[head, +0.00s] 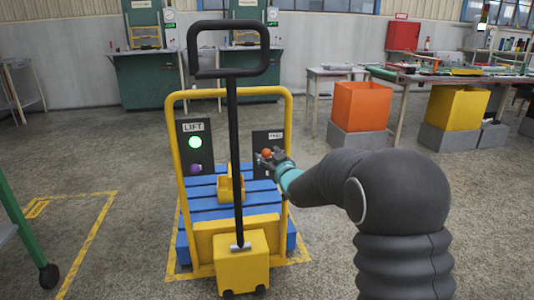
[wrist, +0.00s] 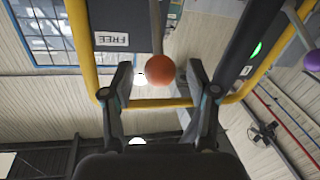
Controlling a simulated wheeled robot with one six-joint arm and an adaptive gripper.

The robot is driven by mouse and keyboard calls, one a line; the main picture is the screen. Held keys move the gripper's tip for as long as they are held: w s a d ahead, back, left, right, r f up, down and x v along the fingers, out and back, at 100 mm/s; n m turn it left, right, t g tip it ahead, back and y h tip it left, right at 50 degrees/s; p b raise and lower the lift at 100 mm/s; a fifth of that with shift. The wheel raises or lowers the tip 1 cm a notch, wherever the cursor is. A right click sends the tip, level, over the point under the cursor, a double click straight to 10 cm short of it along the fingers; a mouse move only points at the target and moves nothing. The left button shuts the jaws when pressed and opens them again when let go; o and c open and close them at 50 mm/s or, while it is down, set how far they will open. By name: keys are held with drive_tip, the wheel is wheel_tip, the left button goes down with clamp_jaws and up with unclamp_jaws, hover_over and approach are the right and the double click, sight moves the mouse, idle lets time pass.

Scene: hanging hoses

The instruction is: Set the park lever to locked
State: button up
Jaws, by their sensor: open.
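The park lever shows as an orange ball knob (head: 266,153) in front of the dark right panel (head: 262,140) on the yellow cart frame. In the wrist view the knob (wrist: 160,69) appears between my fingertips, with its rod running up behind it. The panel's label (wrist: 112,39) reads FREE, upside down in the wrist view. My gripper (head: 268,160) is open at the knob; in the wrist view its two fingers (wrist: 161,84) stand on either side of the knob with gaps. My gripper partly hides the lever and panel in the head view.
A black handle (head: 234,120) rises in front of the cart, left of my gripper. The LIFT panel (head: 194,148) has a lit green light and a purple knob (head: 196,170). The yellow frame (head: 290,120) stands close to my gripper. Open floor lies right of the cart.

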drive_tip(key=shift+x, duration=0.8)
drive_tip(key=shift+c, duration=0.2)
clamp_jaws()
drive_tip(key=shift+f, duration=0.1)
